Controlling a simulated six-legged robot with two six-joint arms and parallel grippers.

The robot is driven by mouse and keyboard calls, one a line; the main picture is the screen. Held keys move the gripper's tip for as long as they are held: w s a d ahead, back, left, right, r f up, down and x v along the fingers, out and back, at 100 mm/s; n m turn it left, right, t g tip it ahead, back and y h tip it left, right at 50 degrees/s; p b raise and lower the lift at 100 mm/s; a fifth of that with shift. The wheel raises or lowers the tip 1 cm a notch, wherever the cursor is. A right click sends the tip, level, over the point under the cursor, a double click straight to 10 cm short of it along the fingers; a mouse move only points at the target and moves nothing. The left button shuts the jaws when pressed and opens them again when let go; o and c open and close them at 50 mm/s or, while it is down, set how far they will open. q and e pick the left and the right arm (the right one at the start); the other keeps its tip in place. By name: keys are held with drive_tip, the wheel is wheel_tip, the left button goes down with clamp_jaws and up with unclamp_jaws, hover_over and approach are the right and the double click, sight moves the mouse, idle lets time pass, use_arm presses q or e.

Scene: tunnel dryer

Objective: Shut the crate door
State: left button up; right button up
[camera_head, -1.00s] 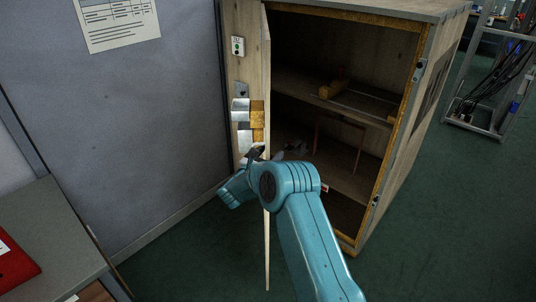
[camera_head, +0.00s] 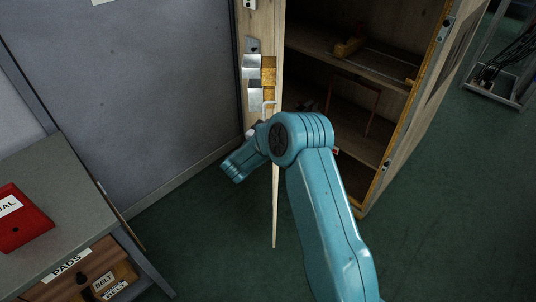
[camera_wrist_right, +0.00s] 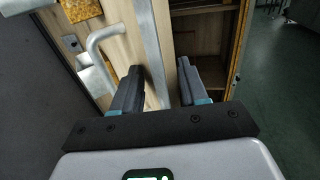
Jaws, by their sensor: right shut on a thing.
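The wooden crate (camera_head: 425,105) stands open, showing its dark inside with shelves. Its door (camera_head: 263,20) hangs open at the left, seen nearly edge-on. A metal latch plate (camera_head: 252,68) and a white bent handle (camera_head: 268,104) are on the door face. The handle (camera_wrist_right: 103,42) also shows in the right wrist view. My right gripper (camera_wrist_right: 158,68) has one finger on each side of the door's free edge and is shut on the door. In the head view my arm's wrist joint hides these fingers. My left gripper is in neither view.
A grey wall (camera_head: 130,90) is left of the door. A grey-topped drawer cabinet (camera_head: 75,200) with a red binder (camera_head: 20,218) stands at the lower left. A metal rack (camera_head: 495,80) with cables is at the upper right. The green floor in front is clear.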

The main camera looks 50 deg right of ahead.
drive_tip(key=s+a+b, duration=0.1)
drive_tip(key=s+a, duration=0.5)
drive_tip(key=a, duration=0.5)
drive_tip(key=shift+s+a+r+b, duration=0.2)
drive_tip(key=shift+a+b, duration=0.15)
drive_tip(key=shift+a, duration=0.05)
idle(0.3)
idle(0.4)
drive_tip(key=s+a+b, duration=0.2)
drive_tip(key=a+b, duration=0.1)
drive_tip(key=a, duration=1.3)
